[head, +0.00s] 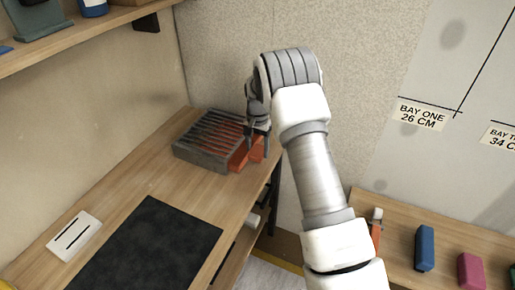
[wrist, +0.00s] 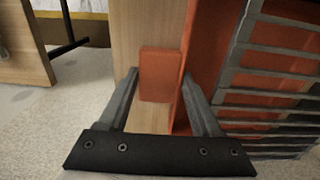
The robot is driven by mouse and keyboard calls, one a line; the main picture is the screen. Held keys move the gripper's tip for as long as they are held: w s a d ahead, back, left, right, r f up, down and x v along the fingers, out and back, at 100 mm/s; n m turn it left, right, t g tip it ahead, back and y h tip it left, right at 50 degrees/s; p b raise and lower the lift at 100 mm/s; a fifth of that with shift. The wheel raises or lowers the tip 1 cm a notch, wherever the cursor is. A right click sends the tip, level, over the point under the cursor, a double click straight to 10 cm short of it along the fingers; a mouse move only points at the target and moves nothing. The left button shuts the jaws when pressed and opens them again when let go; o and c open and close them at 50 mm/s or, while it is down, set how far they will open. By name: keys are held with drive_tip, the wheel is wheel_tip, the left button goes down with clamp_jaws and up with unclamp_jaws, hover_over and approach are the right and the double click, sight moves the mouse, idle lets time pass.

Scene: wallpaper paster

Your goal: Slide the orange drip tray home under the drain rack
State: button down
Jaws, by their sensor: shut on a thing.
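The orange drip tray (head: 239,159) is partly under the grey slatted drain rack (head: 203,152), with its front end sticking out to the right. Orange also shows between the rack's bars. In the wrist view, the tray (wrist: 203,45) runs beside the rack (wrist: 262,98), and its orange handle block (wrist: 160,75) stands between my fingertips. My gripper (head: 258,143) points down at the tray's outer end and is shut on the handle. The tray's far end is hidden beneath the rack.
The rack stands on a wooden bench near its right edge and the back wall. A lower shelf with blue (head: 425,248) and pink (head: 470,270) blocks is at right.

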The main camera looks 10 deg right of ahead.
unclamp_jaws()
wheel_tip(320, 180, up, 18)
drive_tip(key=p, duration=0.2)
drive_tip(key=s+d+r+n+t+p, duration=0.1)
drive_tip(key=s+r+p, duration=0.1)
drive_tip(key=s+r, duration=0.75)
drive_tip(key=s+d+r+n+t+p, duration=0.1)
drive_tip(key=s+r+n+t, duration=0.1)
drive_tip(key=s+r, duration=0.55)
drive_tip(key=s+r+n+t+p, duration=0.15)
drive_tip(key=s+r, duration=0.25)
drive_tip(key=s, duration=0.6)
drive_tip(key=s+f+n+t+p, duration=0.1)
drive_tip(key=s+f+n, duration=0.1)
drive_tip(key=s, duration=0.8)
drive_tip(key=shift+d+f+p, duration=0.2)
drive_tip(key=shift+d+p, duration=0.1)
